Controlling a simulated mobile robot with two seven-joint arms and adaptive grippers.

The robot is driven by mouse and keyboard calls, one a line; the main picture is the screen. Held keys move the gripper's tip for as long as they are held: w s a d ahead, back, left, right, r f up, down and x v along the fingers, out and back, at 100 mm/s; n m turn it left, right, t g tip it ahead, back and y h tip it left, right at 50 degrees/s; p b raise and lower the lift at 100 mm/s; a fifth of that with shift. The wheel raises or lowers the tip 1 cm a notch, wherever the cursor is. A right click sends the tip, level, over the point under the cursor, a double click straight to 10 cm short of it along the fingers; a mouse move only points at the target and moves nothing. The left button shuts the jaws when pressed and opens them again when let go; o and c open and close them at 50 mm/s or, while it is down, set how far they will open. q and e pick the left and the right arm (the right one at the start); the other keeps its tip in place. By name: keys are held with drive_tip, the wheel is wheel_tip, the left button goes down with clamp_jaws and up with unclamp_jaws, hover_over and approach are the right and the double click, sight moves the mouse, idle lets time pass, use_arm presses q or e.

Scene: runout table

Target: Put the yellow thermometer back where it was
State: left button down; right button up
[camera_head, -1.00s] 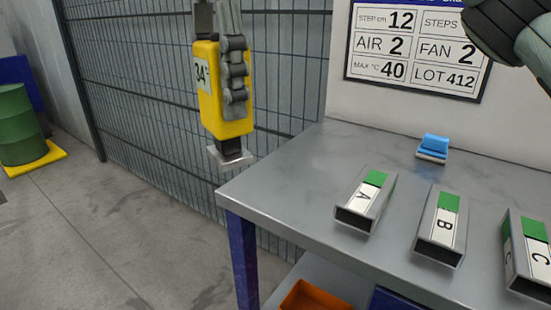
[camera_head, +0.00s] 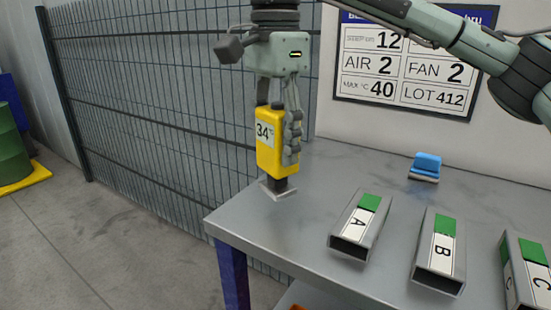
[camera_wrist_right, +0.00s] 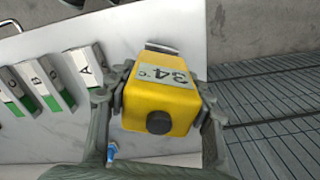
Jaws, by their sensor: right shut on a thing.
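The yellow thermometer (camera_head: 271,143) is upright, with a label reading 34 °C and a dark stem ending in a flat pale foot. My right gripper (camera_head: 280,135) is shut on its body from above. The foot is at the back left corner of the grey table (camera_head: 310,225); I cannot tell whether it touches the top. In the right wrist view the thermometer (camera_wrist_right: 160,100) sits between the two fingers of my right gripper (camera_wrist_right: 160,105). My left gripper is not in view.
Channels marked A (camera_head: 360,226), B (camera_head: 439,250) and C (camera_head: 527,272) stand along the table's front. A blue block-like thing (camera_head: 427,164) lies at the back. A sign board (camera_head: 412,65) hangs behind, and a mesh fence (camera_head: 150,100) stands left of the table.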

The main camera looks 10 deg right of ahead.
sight(275, 161)
wheel_tip(275, 161, down, 3)
drive_tip(key=shift+f, duration=0.2)
drive_tip(key=shift+f, duration=0.15)
drive_tip(key=o, duration=1)
drive_tip(key=shift+c, duration=0.2)
